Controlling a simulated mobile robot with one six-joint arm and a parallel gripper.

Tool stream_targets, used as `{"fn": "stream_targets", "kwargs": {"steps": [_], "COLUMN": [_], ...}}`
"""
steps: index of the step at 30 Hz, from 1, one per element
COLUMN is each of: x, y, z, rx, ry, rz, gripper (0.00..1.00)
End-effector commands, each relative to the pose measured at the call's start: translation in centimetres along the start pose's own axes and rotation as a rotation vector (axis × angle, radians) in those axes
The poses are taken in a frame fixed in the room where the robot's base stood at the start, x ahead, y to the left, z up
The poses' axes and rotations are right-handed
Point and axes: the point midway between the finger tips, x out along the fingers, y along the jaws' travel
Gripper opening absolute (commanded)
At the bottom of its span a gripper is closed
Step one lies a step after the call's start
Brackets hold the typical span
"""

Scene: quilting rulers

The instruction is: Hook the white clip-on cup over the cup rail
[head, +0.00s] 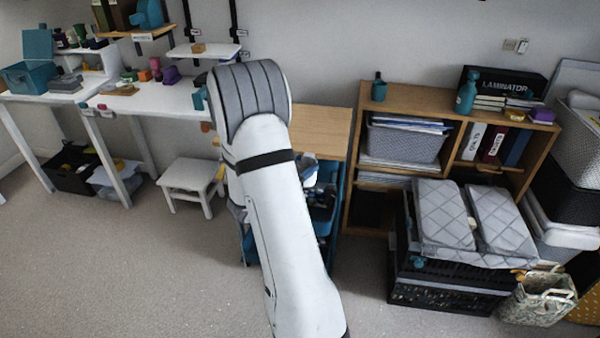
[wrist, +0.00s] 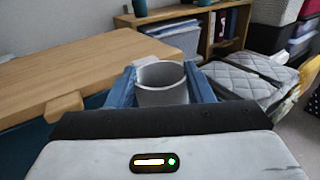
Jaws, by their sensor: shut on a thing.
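The white clip-on cup (wrist: 162,92) is between the blue fingers of my gripper (wrist: 162,84) in the wrist view. The gripper is shut on it. The cup looks upright, its open mouth showing; a pale piece stands at its back left rim. Its underside is hidden. It is beside the right edge of a wooden top (wrist: 85,68), apart from it as far as I can tell. In the head view my arm covers most of the area around the gripper, and I cannot make out the cup there for certain. I cannot identify the cup rail with certainty in either view.
The wooden top (head: 325,125) sits above a teal cart (head: 322,218) behind my arm. A wooden shelf (head: 395,100) and a black crate (head: 440,292) with grey quilted pads stand right. A white table (head: 165,103) and stool (head: 190,174) stand left. Carpet in front is clear.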

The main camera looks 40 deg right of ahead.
Motion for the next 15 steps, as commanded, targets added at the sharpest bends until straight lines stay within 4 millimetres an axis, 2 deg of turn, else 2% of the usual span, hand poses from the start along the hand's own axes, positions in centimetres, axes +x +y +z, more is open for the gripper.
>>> {"fn": "stream_targets", "kwargs": {"steps": [11,15], "x": [-0.22,-0.19], "y": [0.08,0.06], "z": [0.05,-0.7], "rx": [-0.005,-0.005], "ry": [0.0,0.0], "rz": [0.003,0.003], "gripper": [0.31,0.31]}}
